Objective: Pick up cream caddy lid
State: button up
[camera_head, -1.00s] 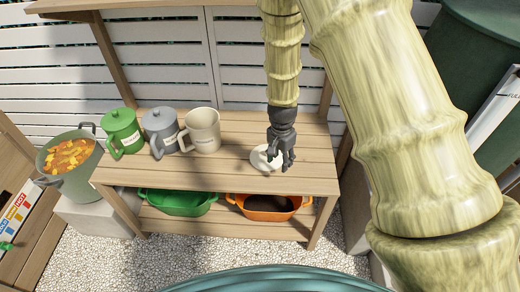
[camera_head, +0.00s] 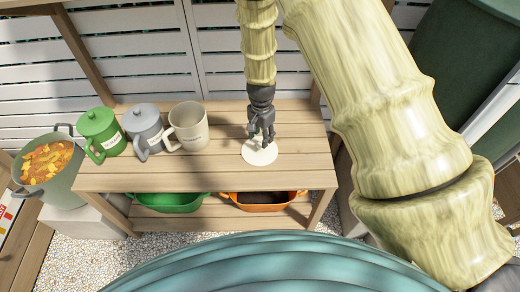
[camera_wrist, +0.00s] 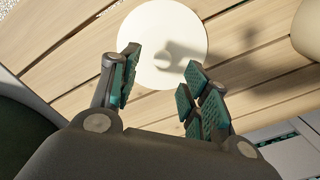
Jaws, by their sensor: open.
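The cream caddy lid (camera_head: 260,153) is a round, pale disc lying on the wooden bench top, right of the cream caddy. It also shows in the wrist view (camera_wrist: 150,50), with the shadow of my gripper across it. My gripper (camera_head: 262,143) hangs pointing down over the lid. In the wrist view my gripper (camera_wrist: 160,82) is open and empty, its two padded fingers apart near the lid's closer edge. Whether the fingertips touch the lid cannot be told. The cream caddy (camera_head: 188,126) stands without a lid.
A grey caddy (camera_head: 143,128) and a green caddy (camera_head: 100,132) with lids stand left of the cream one. A pot of food scraps (camera_head: 48,168) is farther left. Green (camera_head: 168,202) and orange (camera_head: 264,201) tubs sit on the lower shelf. The bench top (camera_head: 310,150) right of the lid is clear.

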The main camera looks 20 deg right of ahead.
aim_at(260, 144)
jog(key=shift+a+f+p, duration=0.15)
jog(key=shift+f+p, duration=0.1)
jog(key=shift+f, duration=1.1)
jog(key=shift+a+f+p, duration=0.1)
jog(key=shift+f+p, duration=0.1)
jog(key=shift+f, duration=1.1)
grip_shut()
